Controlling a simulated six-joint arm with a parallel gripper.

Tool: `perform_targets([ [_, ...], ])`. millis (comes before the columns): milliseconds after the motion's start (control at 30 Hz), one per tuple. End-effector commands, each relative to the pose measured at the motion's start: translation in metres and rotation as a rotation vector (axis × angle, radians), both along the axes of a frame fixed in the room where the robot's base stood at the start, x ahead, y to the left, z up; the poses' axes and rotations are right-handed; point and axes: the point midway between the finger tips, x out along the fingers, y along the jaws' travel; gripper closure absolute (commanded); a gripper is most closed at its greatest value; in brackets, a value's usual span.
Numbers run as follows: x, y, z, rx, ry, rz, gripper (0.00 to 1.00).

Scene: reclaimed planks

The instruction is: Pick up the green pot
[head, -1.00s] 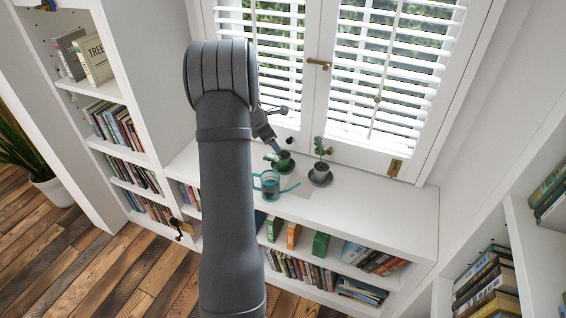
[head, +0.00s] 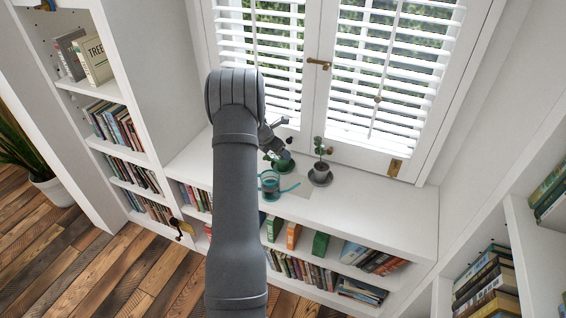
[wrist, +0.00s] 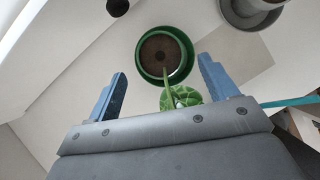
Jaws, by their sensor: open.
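The green pot (head: 287,164) stands on the white window shelf beside the watering can, partly hidden by my gripper in the head view. In the wrist view the green pot (wrist: 146,72) is seen from above, with dark soil and a stem leading to a green leaf (wrist: 182,97) near my gripper. My gripper (wrist: 163,76) is open and empty, its blue fingers spread to either side below the pot in the picture. In the head view my gripper (head: 284,152) is close to the pot. I cannot tell if they touch.
A teal watering can (head: 269,186) stands in front of the pot, its spout pointing right. A grey pot with a plant (head: 320,172) stands to the right. The window (head: 312,90) is close behind. The shelf is clear farther right (head: 385,212).

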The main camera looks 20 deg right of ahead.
Motion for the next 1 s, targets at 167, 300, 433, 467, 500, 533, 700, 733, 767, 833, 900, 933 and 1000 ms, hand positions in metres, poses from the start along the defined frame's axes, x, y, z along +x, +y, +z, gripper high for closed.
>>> perform_targets([
  [167,0.001,-0.005,-0.009,0.001,0.001,0.0,0.21],
  [300,0.004,-0.014,-0.025,0.0,0.002,-0.001,0.21],
  [433,0.008,-0.023,-0.04,0.0,0.002,0.0,0.21],
  [467,0.008,-0.024,-0.042,0.001,0.001,0.0,0.21],
  [500,0.009,-0.026,-0.045,0.001,0.0,0.0,0.21],
  [533,0.01,-0.027,-0.046,0.001,0.0,0.0,0.21],
  [700,0.01,-0.028,-0.049,0.0,-0.001,0.0,0.21],
  [733,0.01,-0.028,-0.049,0.0,-0.001,0.0,0.21],
  [767,0.01,-0.028,-0.049,0.0,-0.001,0.0,0.21],
  [833,0.01,-0.028,-0.049,0.0,-0.001,0.0,0.23],
  [900,0.01,-0.028,-0.048,0.0,-0.001,0.0,0.37],
  [933,0.01,-0.028,-0.048,0.0,-0.001,0.0,0.43],
  [1000,0.01,-0.028,-0.048,0.001,0.0,0.0,0.57],
])
